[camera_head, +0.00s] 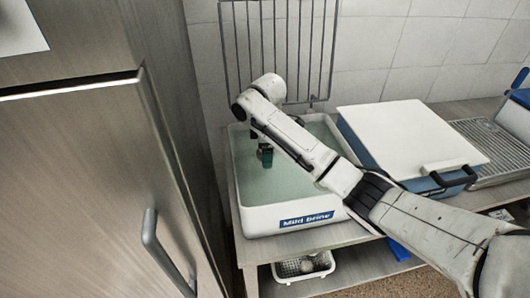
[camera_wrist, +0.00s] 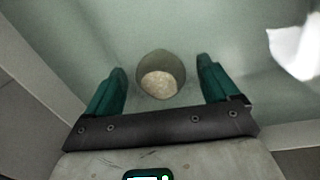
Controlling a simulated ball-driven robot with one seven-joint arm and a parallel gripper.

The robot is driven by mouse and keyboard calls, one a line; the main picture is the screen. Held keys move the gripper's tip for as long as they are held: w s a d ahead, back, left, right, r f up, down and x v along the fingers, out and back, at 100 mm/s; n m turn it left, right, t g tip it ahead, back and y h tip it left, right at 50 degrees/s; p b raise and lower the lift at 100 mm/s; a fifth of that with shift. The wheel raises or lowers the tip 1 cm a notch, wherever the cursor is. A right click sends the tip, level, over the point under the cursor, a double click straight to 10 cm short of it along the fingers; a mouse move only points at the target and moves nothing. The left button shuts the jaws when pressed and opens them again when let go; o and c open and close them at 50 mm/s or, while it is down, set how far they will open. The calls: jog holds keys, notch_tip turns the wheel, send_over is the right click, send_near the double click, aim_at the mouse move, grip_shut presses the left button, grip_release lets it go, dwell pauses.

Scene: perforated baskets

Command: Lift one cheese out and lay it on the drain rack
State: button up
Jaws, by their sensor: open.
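A white tub (camera_head: 257,219) labelled "Mild Brine" stands on the counter, filled with greenish liquid. In the wrist view a rounded cheese (camera_wrist: 160,74) with a pale, rough patch lies in the liquid, between and slightly beyond my fingertips. It does not show in the head view. My gripper (camera_head: 265,156) points down over the tub; in the wrist view its green fingers (camera_wrist: 161,74) are spread on either side of the cheese, with gaps and no visible contact. A ridged metal rack (camera_head: 490,147), apparently the drain rack, lies at the far right of the counter.
A blue box with a white lid (camera_head: 410,135) and dark handle stands between tub and rack. A wire grid (camera_head: 280,45) rises against the tiled wall behind the tub. A metal cabinet (camera_head: 75,170) closes off the left. A white perforated basket (camera_head: 290,275) sits on the lower shelf.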

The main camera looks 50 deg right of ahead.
jog(key=shift+f, duration=0.2)
jog(key=c, duration=1.2)
jog(key=shift+r, duration=0.1)
jog(key=shift+r, duration=0.3)
notch_tip(320, 180, up, 2)
jog(key=shift+r, duration=0.1)
jog(key=s+r+p, duration=0.2)
jog(key=s+r, duration=0.1)
jog(key=s, duration=0.1)
jog(key=s+r+p, duration=0.2)
jog(key=s+r, duration=0.1)
jog(key=s, duration=0.2)
jog(key=s+r+p, duration=0.2)
jog(key=s+r, duration=0.2)
jog(key=s, duration=0.1)
